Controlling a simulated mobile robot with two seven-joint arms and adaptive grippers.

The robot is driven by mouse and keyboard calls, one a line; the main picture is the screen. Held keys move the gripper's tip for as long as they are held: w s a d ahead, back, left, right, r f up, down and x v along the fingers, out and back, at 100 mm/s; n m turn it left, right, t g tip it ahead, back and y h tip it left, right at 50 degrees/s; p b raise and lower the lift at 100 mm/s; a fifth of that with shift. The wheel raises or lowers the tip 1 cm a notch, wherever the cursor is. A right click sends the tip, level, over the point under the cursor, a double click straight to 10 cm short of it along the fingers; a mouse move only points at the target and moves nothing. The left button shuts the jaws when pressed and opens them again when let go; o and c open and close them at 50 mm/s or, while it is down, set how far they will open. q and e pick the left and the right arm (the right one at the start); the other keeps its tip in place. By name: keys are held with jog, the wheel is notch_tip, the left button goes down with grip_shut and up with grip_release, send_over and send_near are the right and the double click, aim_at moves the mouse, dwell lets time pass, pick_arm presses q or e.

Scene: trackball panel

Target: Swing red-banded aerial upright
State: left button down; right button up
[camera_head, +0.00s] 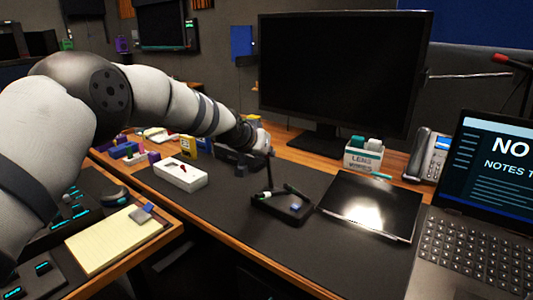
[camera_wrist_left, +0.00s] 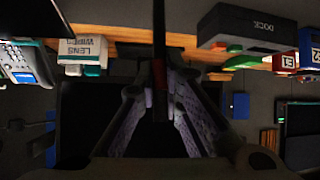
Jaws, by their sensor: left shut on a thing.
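My left gripper (camera_head: 262,146) reaches over the back of the dark desk mat, and its jaws are shut on a thin dark rod, which I take for the aerial (camera_head: 270,172). In the head view the rod stands near upright, just below the fingertips; its red band cannot be made out there. In the left wrist view the aerial (camera_wrist_left: 158,35) runs from the top edge down between the fingers of my left gripper (camera_wrist_left: 160,88), with a dull red part near the fingertips. Its base is hidden. My right gripper is not in view.
A black tray (camera_head: 267,207) with a marker and a blue block lies in front of the rod. A white box (camera_head: 181,176) lies left. The mat's front is clear.

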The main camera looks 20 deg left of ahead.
pick_arm(q)
jog(key=shift+w, duration=0.2)
dwell(0.4)
jog(key=c, duration=1.7)
grip_release()
jog(key=v, duration=1.2)
jog(key=shift+r, duration=0.2)
jog(key=shift+f+g, duration=0.1)
jog(key=shift+g, duration=0.2)
